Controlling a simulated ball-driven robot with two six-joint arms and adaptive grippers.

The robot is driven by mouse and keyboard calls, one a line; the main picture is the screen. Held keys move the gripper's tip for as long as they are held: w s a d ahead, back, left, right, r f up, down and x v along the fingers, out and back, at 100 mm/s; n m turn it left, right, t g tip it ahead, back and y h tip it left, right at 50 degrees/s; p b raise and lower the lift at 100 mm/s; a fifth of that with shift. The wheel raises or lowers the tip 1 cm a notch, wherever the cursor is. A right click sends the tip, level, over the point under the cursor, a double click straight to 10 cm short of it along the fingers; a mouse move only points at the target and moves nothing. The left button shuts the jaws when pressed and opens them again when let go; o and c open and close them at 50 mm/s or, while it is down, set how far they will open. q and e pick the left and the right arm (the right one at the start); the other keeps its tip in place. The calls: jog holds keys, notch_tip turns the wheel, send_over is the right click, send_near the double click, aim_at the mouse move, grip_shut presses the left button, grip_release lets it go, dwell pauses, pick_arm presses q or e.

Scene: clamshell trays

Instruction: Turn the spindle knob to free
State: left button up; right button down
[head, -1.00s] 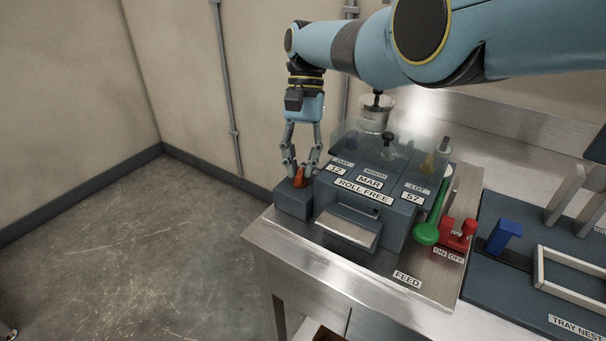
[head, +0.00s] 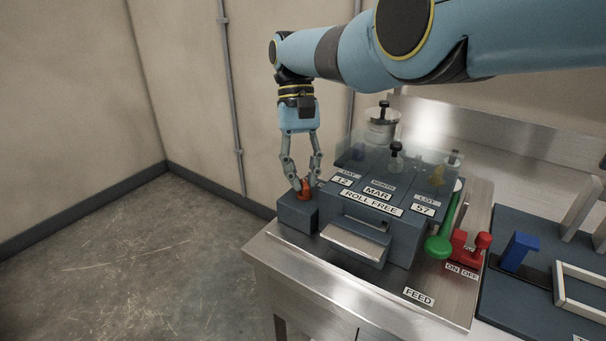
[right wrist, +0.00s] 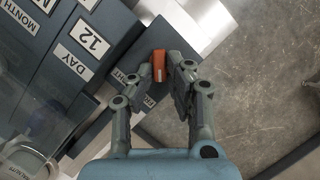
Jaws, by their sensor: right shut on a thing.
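The orange spindle knob (head: 304,190) sits on a small dark block (head: 296,213) at the left side of the labelling machine (head: 372,232). It also shows in the right wrist view (right wrist: 158,66), between the fingertips. My right gripper (head: 306,186) reaches down over it from above, shut on the knob. In the right wrist view my right gripper (right wrist: 164,75) has a finger on either side of it. The display label (head: 373,201) on the machine reads ROLL FREE. Lettering on the block beside the knob is partly covered by the fingers. My left gripper is not in view.
A green-handled lever (head: 438,247) and a red ON/OFF switch (head: 466,248) stand right of the machine. A clear cover (head: 400,165) spans its top. A blue block (head: 519,250) and white frame lie farther right. Open floor (head: 120,260) is to the left.

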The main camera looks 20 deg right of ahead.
jog(key=c, duration=1.6)
grip_release()
